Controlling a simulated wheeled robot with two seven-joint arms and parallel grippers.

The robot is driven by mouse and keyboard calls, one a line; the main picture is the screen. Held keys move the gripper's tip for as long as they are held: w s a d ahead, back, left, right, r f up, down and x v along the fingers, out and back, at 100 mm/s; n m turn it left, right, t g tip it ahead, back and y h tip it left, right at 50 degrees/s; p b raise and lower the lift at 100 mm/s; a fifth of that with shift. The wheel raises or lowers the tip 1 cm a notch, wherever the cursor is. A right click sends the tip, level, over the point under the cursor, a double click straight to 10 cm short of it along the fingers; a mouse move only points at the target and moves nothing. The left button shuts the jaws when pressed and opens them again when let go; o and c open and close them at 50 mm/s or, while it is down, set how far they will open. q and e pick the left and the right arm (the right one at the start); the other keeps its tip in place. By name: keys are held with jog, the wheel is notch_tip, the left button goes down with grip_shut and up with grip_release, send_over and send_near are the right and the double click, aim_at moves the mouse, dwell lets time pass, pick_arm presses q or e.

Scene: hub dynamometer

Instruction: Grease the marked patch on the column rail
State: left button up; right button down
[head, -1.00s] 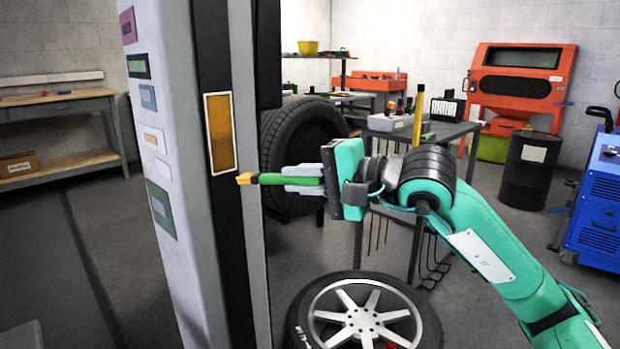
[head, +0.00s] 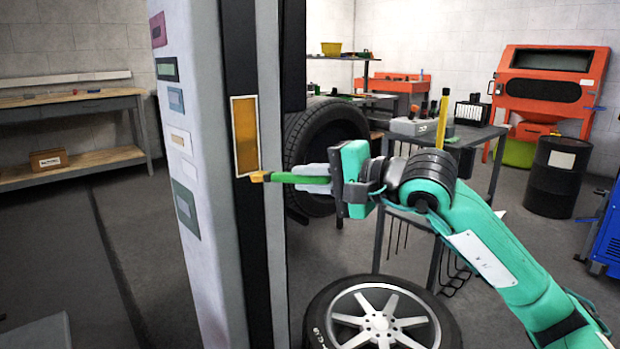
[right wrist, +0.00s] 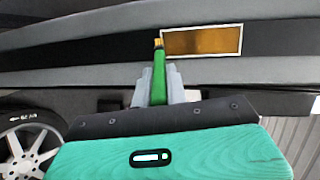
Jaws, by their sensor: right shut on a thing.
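The marked patch (head: 245,135) is an amber-brown rectangle with a pale outline on the dark rail of the column (head: 205,150). It also shows in the right wrist view (right wrist: 203,42). My right gripper (head: 308,180) is shut on a green-handled brush (head: 288,178) and holds it level. The brush's yellowish tip (head: 258,177) is at the patch's lower end in the head view; in the right wrist view the tip (right wrist: 158,43) is beside the patch's left end. I cannot tell whether the tip touches the rail. My left gripper is not in view.
A tyre with a silver wheel (head: 380,318) lies below my right arm. Another tyre (head: 325,135) stands behind the column. A grey cart (head: 465,135) with tools is behind my arm. A wooden bench (head: 70,105) is at the left.

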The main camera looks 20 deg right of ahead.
jog(key=shift+w+a, duration=0.25)
jog(key=shift+w, duration=0.5)
jog(key=shift+r+p, duration=2.45)
jog(key=shift+r, duration=1.3)
notch_tip(320, 180, down, 8)
jog(key=b, duration=0.7)
jog(key=shift+r, duration=0.25)
jog(key=shift+s, duration=0.1)
